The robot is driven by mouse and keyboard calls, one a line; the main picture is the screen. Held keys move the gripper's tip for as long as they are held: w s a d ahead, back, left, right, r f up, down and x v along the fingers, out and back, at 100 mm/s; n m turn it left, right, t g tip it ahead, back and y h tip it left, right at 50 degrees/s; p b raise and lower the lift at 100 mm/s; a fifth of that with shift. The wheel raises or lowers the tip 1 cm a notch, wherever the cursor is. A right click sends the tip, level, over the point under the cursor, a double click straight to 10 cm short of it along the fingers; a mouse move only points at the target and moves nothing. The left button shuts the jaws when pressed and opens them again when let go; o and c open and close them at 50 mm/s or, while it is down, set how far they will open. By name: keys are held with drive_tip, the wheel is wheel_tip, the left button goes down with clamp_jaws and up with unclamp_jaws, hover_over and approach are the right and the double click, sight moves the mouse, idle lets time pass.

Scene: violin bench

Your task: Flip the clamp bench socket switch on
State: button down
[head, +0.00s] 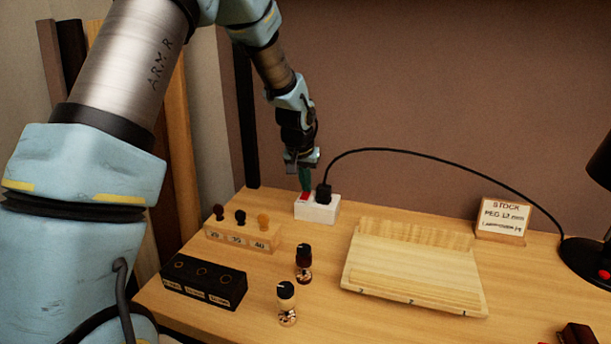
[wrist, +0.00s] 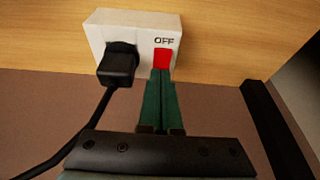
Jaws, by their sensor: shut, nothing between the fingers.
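The clamp bench socket is a white box (head: 318,211) at the back of the bench, and it also fills the upper part of the wrist view (wrist: 108,28). Its red switch (wrist: 163,58) sits beside a black plug (wrist: 118,66), with the label OFF (wrist: 164,41) readable next to it. In the head view the red switch (head: 305,197) is partly covered by my fingers. My gripper (head: 306,189) points down over the switch with its green fingers shut and empty. In the wrist view the fingertips (wrist: 161,72) are at the switch's edge; I cannot tell whether they touch it.
A black cable runs from the plug to a lamp (head: 590,258) at the right. A peg rack (head: 242,236), a black block (head: 203,284), two small bottles (head: 303,262) and a wooden sloped stand (head: 415,270) stand in front. A stock card (head: 503,219) is at the back right.

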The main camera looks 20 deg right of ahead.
drive_tip(key=shift+f, duration=0.35)
drive_tip(key=shift+s+f+b, duration=0.1)
drive_tip(key=shift+b, duration=0.2)
drive_tip(key=shift+s+a, duration=0.55)
drive_tip(key=shift+f, duration=0.1)
